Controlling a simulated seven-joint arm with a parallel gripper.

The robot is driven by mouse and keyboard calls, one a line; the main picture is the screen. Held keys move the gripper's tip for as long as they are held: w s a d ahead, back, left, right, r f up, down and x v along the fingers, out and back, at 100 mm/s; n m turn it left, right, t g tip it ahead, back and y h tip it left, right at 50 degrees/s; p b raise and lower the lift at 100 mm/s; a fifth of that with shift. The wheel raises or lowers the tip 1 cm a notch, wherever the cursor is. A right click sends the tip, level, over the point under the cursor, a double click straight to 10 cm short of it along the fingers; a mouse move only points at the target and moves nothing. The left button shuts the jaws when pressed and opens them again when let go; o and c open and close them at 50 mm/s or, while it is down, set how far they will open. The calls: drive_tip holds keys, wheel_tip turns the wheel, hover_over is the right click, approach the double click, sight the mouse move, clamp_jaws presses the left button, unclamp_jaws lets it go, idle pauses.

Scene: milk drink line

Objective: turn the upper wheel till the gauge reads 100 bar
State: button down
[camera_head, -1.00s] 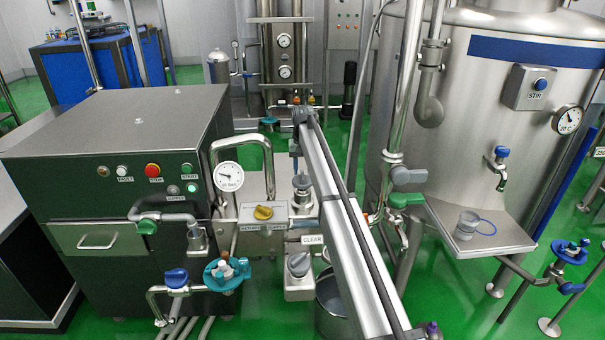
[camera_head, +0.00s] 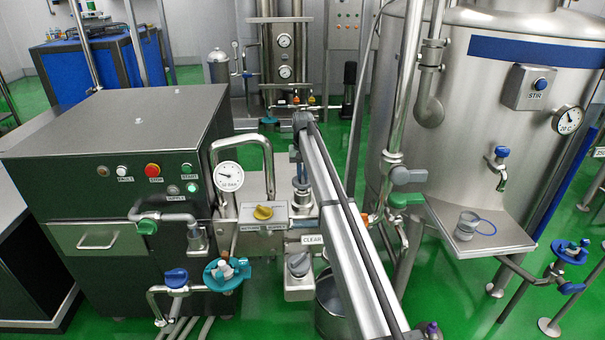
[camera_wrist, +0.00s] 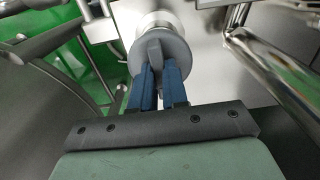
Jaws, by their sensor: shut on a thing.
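The upper wheel (camera_wrist: 158,54) is a grey disc with a raised bar across its face, on a pale round stem. My gripper (camera_wrist: 158,88) is shut on that bar in the wrist view, with a blue finger on each side. In the head view, the upper wheel (camera_head: 302,184) and my gripper (camera_head: 299,165) are small and partly covered by my arm. The round white gauge (camera_head: 228,176) stands left of the wheel. Its dark needle points to the left and a little up; the scale is too small to read.
A lower grey knob (camera_head: 299,264) sits below, near the CLEAR label (camera_head: 312,239). A yellow knob (camera_head: 263,212) is on the panel to the left. A bent steel pipe (camera_head: 262,142) arches beside the wheel. A steel tank (camera_head: 460,120) stands to the right.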

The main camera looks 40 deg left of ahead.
sight(303, 175)
drive_tip(key=shift+m, duration=0.3)
drive_tip(key=m, duration=0.4)
drive_tip(key=shift+m, duration=2)
drive_tip(key=c, duration=1.1)
unclamp_jaws()
drive_tip(key=shift+c, duration=0.2)
wheel_tip(303, 175, up, 14)
drive_tip(key=shift+f, duration=0.1)
